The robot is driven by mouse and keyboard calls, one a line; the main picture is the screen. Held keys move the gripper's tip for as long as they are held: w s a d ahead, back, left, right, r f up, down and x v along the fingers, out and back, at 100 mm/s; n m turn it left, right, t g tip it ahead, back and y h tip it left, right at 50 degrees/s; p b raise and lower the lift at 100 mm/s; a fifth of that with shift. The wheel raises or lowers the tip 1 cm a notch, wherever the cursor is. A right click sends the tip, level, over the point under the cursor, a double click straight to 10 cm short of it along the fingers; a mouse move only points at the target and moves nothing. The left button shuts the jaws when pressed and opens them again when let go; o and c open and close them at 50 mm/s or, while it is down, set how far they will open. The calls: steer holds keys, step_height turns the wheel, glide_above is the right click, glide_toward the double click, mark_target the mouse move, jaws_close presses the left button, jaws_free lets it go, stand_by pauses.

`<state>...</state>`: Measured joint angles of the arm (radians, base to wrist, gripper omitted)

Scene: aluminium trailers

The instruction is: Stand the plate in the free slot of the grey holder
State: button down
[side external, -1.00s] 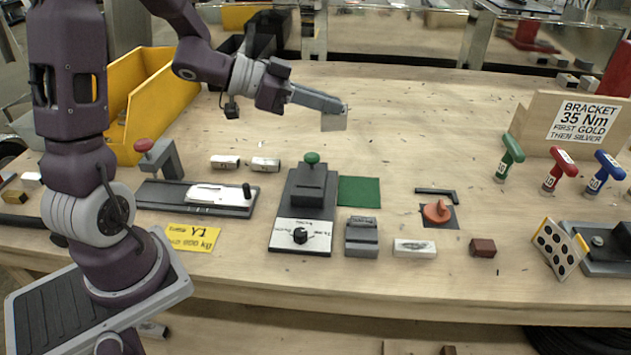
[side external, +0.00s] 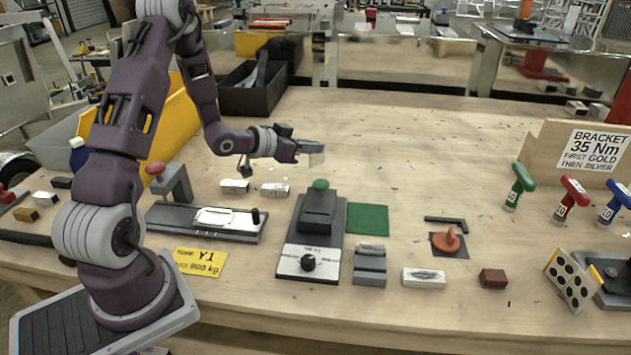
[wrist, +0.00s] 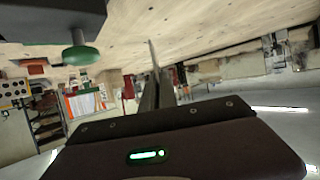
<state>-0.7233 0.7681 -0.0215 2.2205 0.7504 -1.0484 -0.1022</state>
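My gripper (side external: 302,145) is shut on a thin, pale metal plate (side external: 317,157). It holds the plate in the air above the back part of the table, behind the green-knobbed device. In the wrist view the plate (wrist: 153,53) shows nearly edge-on, beyond the fingers (wrist: 157,88). The grey holder (side external: 369,265) is a small ridged block on the table near the front, to the right of the device. The plate is well apart from it, up and to the left in the side view. The holder's slots are too small to make out clearly.
The device with a green knob (side external: 320,185) stands left of the holder and rises above it. A green mat (side external: 368,219) lies behind the holder, a white block (side external: 424,278) to its right. A yellow bin (side external: 172,125) stands at left. The back middle table is clear.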

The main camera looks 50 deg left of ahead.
step_height(320, 180, down, 7)
steer(key=shift+r, duration=0.15)
steer(key=c, duration=1.6)
jaws_free()
steer(key=shift+c, duration=0.2)
